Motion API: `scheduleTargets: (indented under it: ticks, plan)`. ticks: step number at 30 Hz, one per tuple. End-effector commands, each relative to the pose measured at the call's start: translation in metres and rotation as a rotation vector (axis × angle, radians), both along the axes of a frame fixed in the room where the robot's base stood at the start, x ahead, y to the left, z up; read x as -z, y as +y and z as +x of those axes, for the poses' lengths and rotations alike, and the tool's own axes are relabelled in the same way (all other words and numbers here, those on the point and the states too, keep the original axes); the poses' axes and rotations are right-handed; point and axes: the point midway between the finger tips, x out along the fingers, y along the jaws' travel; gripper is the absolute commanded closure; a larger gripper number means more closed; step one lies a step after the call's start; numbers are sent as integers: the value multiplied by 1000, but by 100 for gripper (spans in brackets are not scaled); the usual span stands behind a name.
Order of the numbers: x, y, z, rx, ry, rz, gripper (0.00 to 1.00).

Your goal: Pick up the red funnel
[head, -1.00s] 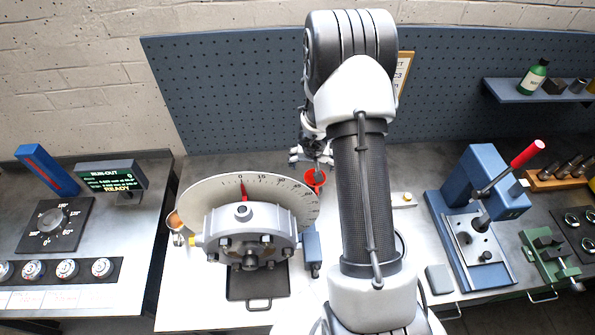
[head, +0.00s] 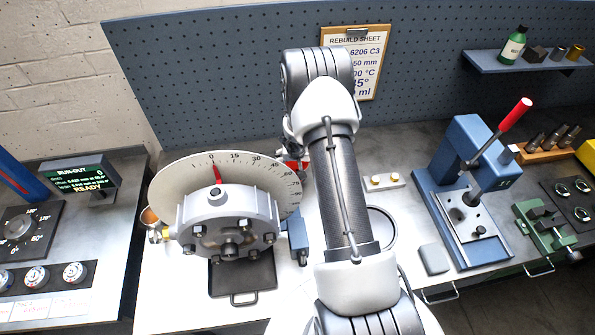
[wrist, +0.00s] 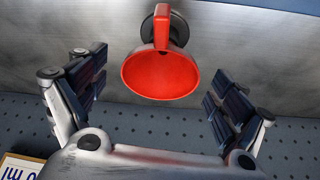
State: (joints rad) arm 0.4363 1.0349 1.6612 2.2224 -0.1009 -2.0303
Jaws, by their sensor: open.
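The red funnel (wrist: 160,72) shows in the wrist view between the two fingers of my gripper (wrist: 158,98), near the top middle. Its wide mouth faces the camera and a handle-like tab rises from its rim. A dark round piece lies behind it. My gripper is open, with one finger on each side of the funnel and clear gaps to both. In the head view only a small red part of the funnel (head: 292,165) shows beside the dial; my arm hides the rest and most of the gripper.
A rotor housing (head: 230,225) with a large dial stands left of my arm. A blue press (head: 470,170) with a red-knobbed lever stands to the right. A pegboard (head: 210,80) closes off the back.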

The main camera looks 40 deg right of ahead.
Motion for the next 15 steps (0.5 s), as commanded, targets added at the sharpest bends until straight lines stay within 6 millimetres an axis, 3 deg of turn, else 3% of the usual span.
scheduleTargets:
  ticks: [3,11,15]
  plan:
    - [13,-3,4,1,-1,0,9]
    - [14,-4,5,0,-1,-1,9]
    - [14,-4,5,0,-1,-1,17]
